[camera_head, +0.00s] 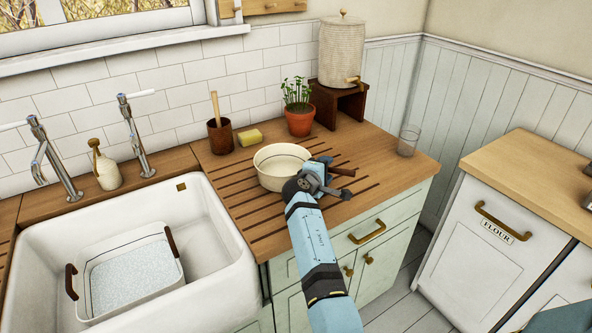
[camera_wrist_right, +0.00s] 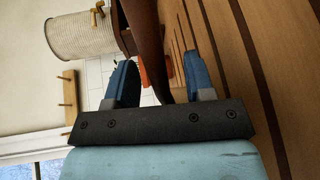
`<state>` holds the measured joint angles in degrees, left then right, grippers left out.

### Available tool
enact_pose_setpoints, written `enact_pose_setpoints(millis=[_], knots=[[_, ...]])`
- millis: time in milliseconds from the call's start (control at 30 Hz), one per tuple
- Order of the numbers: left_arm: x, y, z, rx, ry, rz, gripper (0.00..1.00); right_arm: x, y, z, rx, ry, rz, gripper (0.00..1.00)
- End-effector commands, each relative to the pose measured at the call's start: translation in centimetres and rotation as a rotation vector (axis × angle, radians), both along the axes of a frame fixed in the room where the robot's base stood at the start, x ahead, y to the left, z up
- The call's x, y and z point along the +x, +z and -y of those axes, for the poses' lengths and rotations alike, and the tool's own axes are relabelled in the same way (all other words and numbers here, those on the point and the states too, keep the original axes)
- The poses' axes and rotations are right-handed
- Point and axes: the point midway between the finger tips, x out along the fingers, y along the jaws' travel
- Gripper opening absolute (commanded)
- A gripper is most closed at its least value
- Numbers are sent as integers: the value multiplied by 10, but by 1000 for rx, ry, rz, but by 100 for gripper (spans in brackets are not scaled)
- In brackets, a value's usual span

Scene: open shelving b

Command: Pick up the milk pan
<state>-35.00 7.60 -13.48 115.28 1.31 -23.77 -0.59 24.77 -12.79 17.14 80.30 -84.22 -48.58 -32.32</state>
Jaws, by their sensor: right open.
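The milk pan (camera_head: 283,170), round and cream with a brown handle (camera_head: 342,171), stands upright on the grooved wooden drainboard. My right gripper (camera_head: 322,173) is at the pan's right side, at the handle. In the right wrist view its two blue fingers (camera_wrist_right: 160,72) are apart. The brown handle (camera_wrist_right: 148,45) runs between them, with no clear sign of the fingers pressing on it. The gripper hides part of the pan's right side and the handle's inner end. My left gripper is not in view.
A potted plant (camera_head: 299,120), a yellow sponge (camera_head: 250,138) and a brown cup with a wooden tool (camera_head: 220,138) stand behind the pan. A glass (camera_head: 408,140) is near the counter's right end. The white sink (camera_head: 205,292) lies left, holding a tub (camera_head: 100,312).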

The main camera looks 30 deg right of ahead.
Motion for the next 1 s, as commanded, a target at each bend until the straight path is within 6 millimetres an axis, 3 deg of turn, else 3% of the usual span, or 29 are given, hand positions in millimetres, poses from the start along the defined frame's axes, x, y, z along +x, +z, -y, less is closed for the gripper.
enact_pose_setpoints(millis=[300,500,1000], knots=[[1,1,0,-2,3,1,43,0,0,-2,0,0,0,47],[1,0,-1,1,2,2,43,0,0,-1,0,0,0,1],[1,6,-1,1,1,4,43,1,7,1,0,0,2,0]])
